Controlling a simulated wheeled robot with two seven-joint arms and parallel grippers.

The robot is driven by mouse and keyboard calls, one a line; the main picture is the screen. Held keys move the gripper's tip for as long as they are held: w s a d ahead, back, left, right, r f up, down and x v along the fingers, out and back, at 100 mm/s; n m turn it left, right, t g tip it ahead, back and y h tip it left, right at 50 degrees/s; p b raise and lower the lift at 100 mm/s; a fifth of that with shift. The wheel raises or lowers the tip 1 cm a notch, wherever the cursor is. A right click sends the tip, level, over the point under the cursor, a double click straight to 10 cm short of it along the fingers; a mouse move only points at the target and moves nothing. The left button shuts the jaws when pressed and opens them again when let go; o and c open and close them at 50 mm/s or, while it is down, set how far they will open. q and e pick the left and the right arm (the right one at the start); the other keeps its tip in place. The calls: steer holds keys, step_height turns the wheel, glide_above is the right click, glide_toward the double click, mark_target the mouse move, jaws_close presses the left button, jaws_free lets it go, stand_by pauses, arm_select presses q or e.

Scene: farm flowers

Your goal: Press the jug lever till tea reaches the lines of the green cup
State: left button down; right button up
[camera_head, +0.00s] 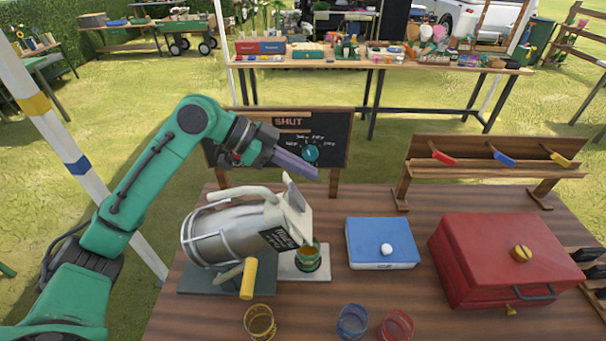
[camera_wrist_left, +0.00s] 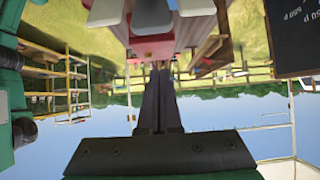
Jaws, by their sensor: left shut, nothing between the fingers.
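A silver jug (camera_head: 225,235) with a pale spout end lies tilted over to the right on a dark base (camera_head: 200,283). A lever with a yellow grip (camera_head: 248,280) sticks out at its front. The green cup (camera_head: 309,262) stands on a pale plate (camera_head: 318,270) beside the jug's spout. Amber tea shows in it; its lines are too small to make out. My left gripper (camera_head: 314,173) is shut and empty, above and behind the jug, pointing right. Its closed fingers also show in the left wrist view (camera_wrist_left: 160,85). My right gripper is not seen.
A yellow cup (camera_head: 260,322), a blue cup (camera_head: 352,321) and a red cup (camera_head: 396,326) stand at the front. A blue box (camera_head: 365,235) and a red case (camera_head: 490,262) lie to the right. A chalkboard (camera_head: 335,140) reading "SHUT" stands behind my left gripper.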

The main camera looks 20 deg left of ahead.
arm_select(q)
steer(key=b+v, duration=0.1)
steer(key=v, duration=0.6)
steer(key=shift+r+b, duration=0.3)
steer(key=shift+r, duration=0.3)
steer(key=shift+s, duration=0.1)
steer(key=shift+a, duration=0.2)
